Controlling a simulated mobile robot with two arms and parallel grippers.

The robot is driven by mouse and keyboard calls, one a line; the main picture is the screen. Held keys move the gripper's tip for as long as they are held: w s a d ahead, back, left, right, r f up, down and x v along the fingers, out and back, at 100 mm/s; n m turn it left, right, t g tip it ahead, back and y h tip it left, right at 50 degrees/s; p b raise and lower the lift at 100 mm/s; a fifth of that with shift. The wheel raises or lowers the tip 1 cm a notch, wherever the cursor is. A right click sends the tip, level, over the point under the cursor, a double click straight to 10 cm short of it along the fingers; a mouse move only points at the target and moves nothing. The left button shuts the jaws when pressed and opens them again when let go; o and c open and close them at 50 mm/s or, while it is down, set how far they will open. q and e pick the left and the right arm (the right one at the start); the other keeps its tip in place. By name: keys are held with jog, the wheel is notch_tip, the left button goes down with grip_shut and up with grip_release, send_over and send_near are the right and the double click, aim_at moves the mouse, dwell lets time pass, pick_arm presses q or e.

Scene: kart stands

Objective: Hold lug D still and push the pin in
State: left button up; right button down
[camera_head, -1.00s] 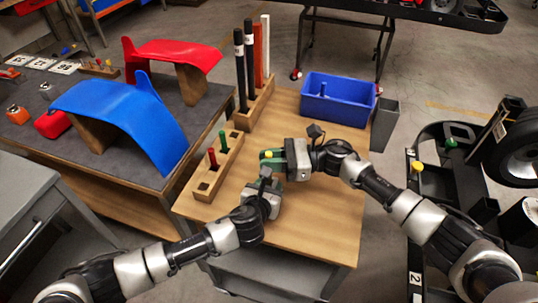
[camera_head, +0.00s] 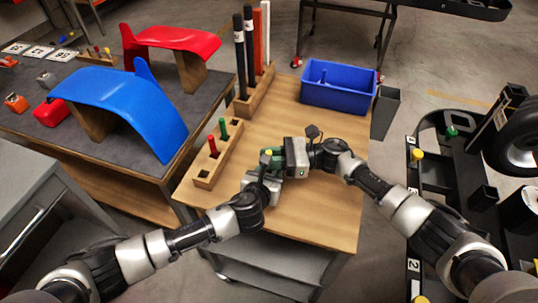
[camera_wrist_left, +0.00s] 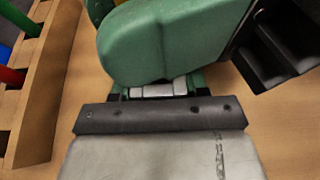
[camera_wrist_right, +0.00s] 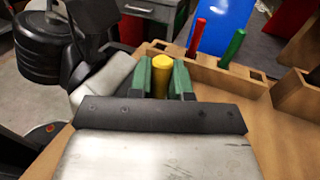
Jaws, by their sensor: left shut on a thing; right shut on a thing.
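My right gripper (camera_head: 271,158) is shut on a yellow-headed pin (camera_wrist_right: 160,76). The pin stands between its green fingers, and a bit of yellow shows in the head view (camera_head: 268,152). My left gripper (camera_wrist_left: 161,88) is shut on a small pale silver piece (camera_wrist_left: 158,89), held between its green fingertips. This piece may be lug D, but no letter shows on it. A large green finger of my right gripper covers the space just beyond it in the left wrist view. The pin's lower end is hidden, so I cannot tell whether it is in the lug.
A wooden block (camera_head: 203,183) with a red and a green pin stands left of my grippers. Behind are a wooden rack (camera_head: 243,110) of upright rods and a blue bin (camera_head: 338,105). A grey bin (camera_head: 385,114) is beside the table. The table's front right (camera_head: 325,215) is clear.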

jog(key=c, duration=1)
grip_release()
jog(key=d, duration=1.2)
jog(key=shift+w, duration=0.3)
pick_arm(q)
jog(key=o, duration=1.2)
